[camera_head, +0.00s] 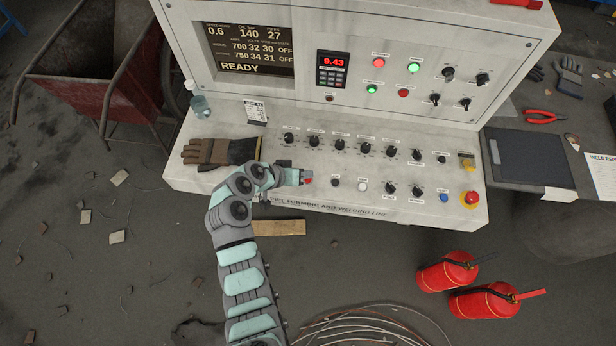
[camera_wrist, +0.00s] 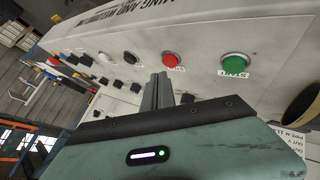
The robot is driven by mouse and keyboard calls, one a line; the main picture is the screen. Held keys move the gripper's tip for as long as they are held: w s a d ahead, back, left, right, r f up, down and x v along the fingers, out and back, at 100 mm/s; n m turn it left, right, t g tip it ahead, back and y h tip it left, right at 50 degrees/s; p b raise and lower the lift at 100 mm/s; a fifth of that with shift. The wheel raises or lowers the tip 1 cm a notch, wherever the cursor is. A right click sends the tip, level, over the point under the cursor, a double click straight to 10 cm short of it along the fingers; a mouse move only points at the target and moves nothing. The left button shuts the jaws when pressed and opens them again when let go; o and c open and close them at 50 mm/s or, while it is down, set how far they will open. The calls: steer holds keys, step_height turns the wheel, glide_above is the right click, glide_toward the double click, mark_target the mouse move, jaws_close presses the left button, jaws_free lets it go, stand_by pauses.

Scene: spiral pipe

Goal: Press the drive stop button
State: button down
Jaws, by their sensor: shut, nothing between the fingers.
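The drive stop button is a red round button on the light console. It shows in the head view (camera_head: 308,180) just right of my fingertips, and in the wrist view (camera_wrist: 172,60) just beyond them. A green button (camera_wrist: 235,62) with a START label is beside it in the wrist view; my gripper hides it in the head view. My gripper (camera_head: 299,177) is shut and empty, low over the console's front edge. Its fingers also show in the wrist view (camera_wrist: 161,90). I cannot tell whether the tips touch the red button.
A black button (camera_head: 335,183) and a white button (camera_head: 362,187) sit to the right, with a row of black knobs (camera_head: 340,144) behind. A brown glove (camera_head: 217,152) lies to the left. A red emergency knob (camera_head: 471,198) stands at the right corner.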

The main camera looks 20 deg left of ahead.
mark_target(305, 181)
steer(key=shift+r, duration=0.1)
steer(key=shift+r+p, duration=1.3)
steer(key=shift+r, duration=1.15)
